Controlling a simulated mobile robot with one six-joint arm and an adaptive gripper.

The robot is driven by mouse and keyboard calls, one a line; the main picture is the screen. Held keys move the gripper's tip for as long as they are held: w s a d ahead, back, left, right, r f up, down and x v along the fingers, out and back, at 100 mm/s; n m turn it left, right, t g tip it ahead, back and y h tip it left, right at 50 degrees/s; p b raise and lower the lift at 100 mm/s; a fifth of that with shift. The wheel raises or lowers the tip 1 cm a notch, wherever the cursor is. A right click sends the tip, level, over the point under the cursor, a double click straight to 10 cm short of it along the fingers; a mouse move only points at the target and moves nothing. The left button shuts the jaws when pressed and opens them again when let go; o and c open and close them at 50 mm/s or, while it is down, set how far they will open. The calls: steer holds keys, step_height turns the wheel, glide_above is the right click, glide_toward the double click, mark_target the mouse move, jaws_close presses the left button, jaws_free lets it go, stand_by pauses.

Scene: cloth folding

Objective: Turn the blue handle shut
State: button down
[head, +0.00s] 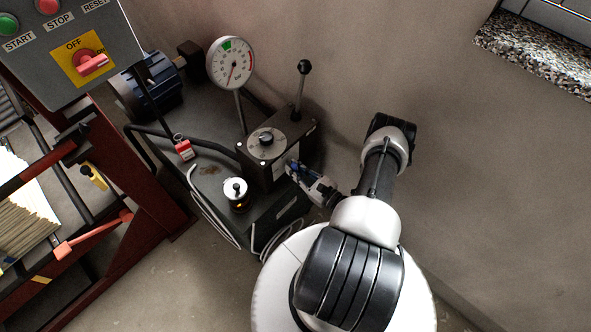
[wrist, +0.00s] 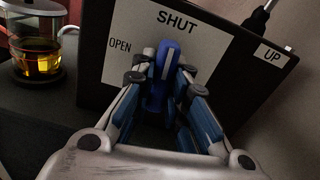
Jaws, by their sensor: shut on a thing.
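The blue handle (wrist: 166,62) stands out from the front of a dark valve block (head: 280,170). In the wrist view it points up, with a pale line along it, just below the word SHUT (wrist: 176,20) and right of the word OPEN (wrist: 120,44). My gripper (wrist: 162,78) is shut on the handle, one finger on each side. In the head view my gripper (head: 306,178) reaches the block's right face from the lower right, and the handle is mostly hidden by the fingers.
A black-knobbed lever (head: 302,85) rises behind the block, near an UP label (wrist: 272,54). A dial gauge (head: 231,63) stands at the back. A glass cup of amber liquid (wrist: 38,55) is left of the block. A red frame and control box (head: 75,50) stand at left.

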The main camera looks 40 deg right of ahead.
steer(key=shift+m, duration=0.6)
steer(key=c, duration=1.6)
jaws_free()
steer(key=shift+o, duration=0.2)
steer(key=shift+s, duration=0.15)
steer(key=s, duration=1.1)
steer(key=shift+s+d, duration=0.35)
steer(key=shift+d, duration=0.1)
steer(key=shift+r, duration=0.1)
